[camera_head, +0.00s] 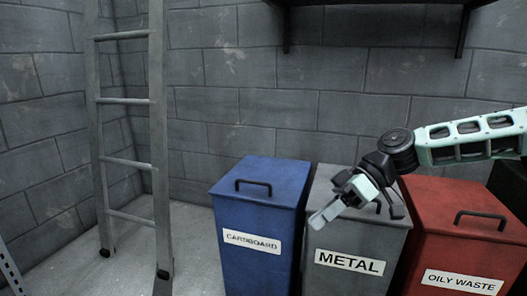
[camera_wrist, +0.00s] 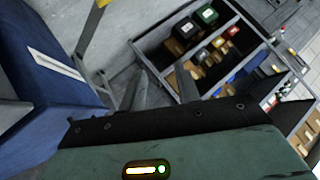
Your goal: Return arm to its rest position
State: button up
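My arm (camera_head: 470,137) reaches in from the right edge in the camera_head view, pale green with dark joints. It bends at a black joint, and my gripper (camera_head: 345,205) hangs beyond it, pointing down and left. My gripper is in front of and above the grey METAL bin (camera_head: 345,263) as seen from there; its exact distance from the bin cannot be told. I see no object held in it. The gap between the fingers is not clear in either view. The green housing of my wrist (camera_wrist: 190,155) fills the bottom of the camera_wrist view.
A blue CARDBOARD bin (camera_head: 258,210) and a red OILY WASTE bin (camera_head: 465,245) flank the METAL bin. A ladder (camera_head: 158,130) stands at left, and a shelf (camera_head: 375,3) is overhead. The camera_wrist view shows a rack with small bins (camera_wrist: 195,45). Floor between ladder and bins is clear.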

jog(key=s+a+f+m+h, duration=0.1)
jog(key=s+a+f+h, duration=0.1)
jog(key=s+f+h, duration=0.35)
jog(key=s+a+f+m+h, duration=0.1)
jog(key=s+f+h, duration=0.1)
jog(key=s, duration=0.6)
jog(key=s+d+r+m+t+h, duration=0.1)
jog(key=s+d+r+m+t, duration=0.15)
jog(key=s, duration=0.25)
jog(key=s+d+r+m+t+h, duration=0.1)
jog(key=s+d+r+m, duration=0.15)
jog(key=s, duration=0.35)
notch_tip(320, 180, up, 35)
jog(key=p, duration=3.5)
jog(key=shift+w+d+p, duration=0.2)
jog(key=shift+d+p, duration=0.1)
jog(key=shift+p, duration=0.1)
